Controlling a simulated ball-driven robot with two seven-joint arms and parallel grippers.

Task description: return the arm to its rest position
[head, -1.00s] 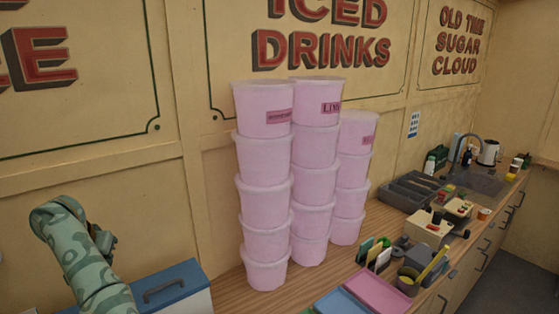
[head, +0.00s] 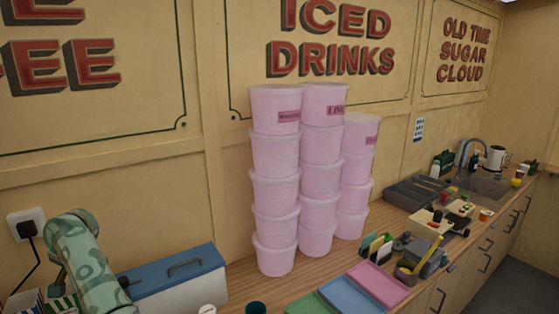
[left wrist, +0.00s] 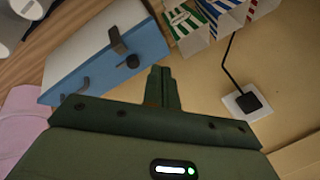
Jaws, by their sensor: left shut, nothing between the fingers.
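My left arm comes in at the lower left of the head view, above the counter; its gripper is out of that view. In the left wrist view my left gripper (left wrist: 161,90) is shut, its two fingers together and nothing between them. It is near a blue and white box (left wrist: 105,52), which also stands on the counter in the head view (head: 175,277). The gripper looks apart from the box, with the wall behind its fingertips. My right gripper is in neither view.
Stacks of pink tubs (head: 275,190) stand on the counter against the wall. A wall socket (left wrist: 245,101) with a plugged cable is near the left gripper, beside striped paper bags (left wrist: 187,22). Pink and blue trays (head: 378,283) lie at the front right.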

